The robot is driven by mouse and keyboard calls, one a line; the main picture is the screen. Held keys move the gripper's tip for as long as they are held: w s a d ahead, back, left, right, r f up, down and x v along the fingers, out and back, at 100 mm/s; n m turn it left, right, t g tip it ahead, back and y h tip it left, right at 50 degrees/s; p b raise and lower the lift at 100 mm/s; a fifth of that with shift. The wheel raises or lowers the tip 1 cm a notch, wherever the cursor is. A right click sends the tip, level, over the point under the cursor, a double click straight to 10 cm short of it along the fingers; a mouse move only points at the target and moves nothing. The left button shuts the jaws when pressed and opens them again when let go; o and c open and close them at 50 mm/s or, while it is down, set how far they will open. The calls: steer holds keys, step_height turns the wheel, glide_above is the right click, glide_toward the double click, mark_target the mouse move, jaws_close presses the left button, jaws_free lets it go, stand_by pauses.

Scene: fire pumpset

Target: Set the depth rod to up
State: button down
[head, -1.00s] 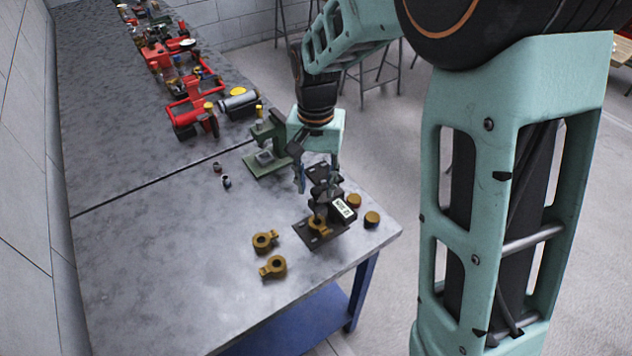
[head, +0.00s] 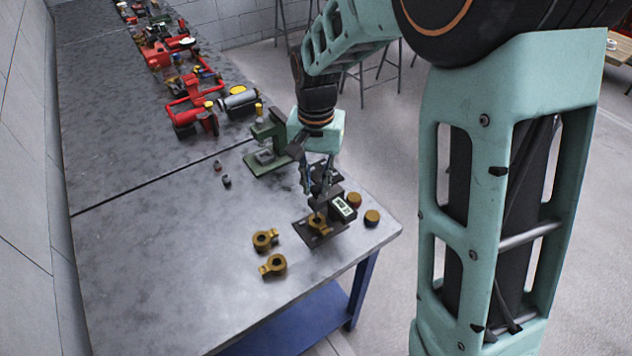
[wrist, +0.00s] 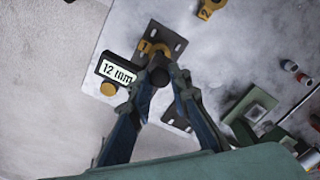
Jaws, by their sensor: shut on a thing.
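The depth gauge stands on a dark slotted plate (head: 311,239) near the table's front right corner. Its display box (wrist: 116,70) reads "12 mm" in the wrist view; the box also shows in the head view (head: 343,208). A brass ring piece (wrist: 147,47) sits on the plate under the gauge. A dark round knob (wrist: 159,76), seemingly the top of the depth rod, lies between my fingertips. My gripper (head: 318,202) points down over the plate and is shut on this knob; it also shows in the wrist view (wrist: 163,80). The rod below the knob is hidden.
Two loose brass ring pieces (head: 265,240) (head: 274,265) lie left of the plate. Two short round pieces (head: 354,200) (head: 372,217) stand to its right. A green press (head: 267,150) stands behind. The table's left front is clear.

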step_height(320, 180, up, 5)
steer(key=p, duration=0.2)
steer(key=shift+f+p, duration=0.1)
steer(key=shift+p, duration=0.25)
steer(key=shift+w, duration=0.15)
steer(key=c, duration=1.8)
jaws_free()
steer(key=shift+o, duration=0.2)
steer(key=shift+f, duration=0.1)
step_height(320, 180, up, 12)
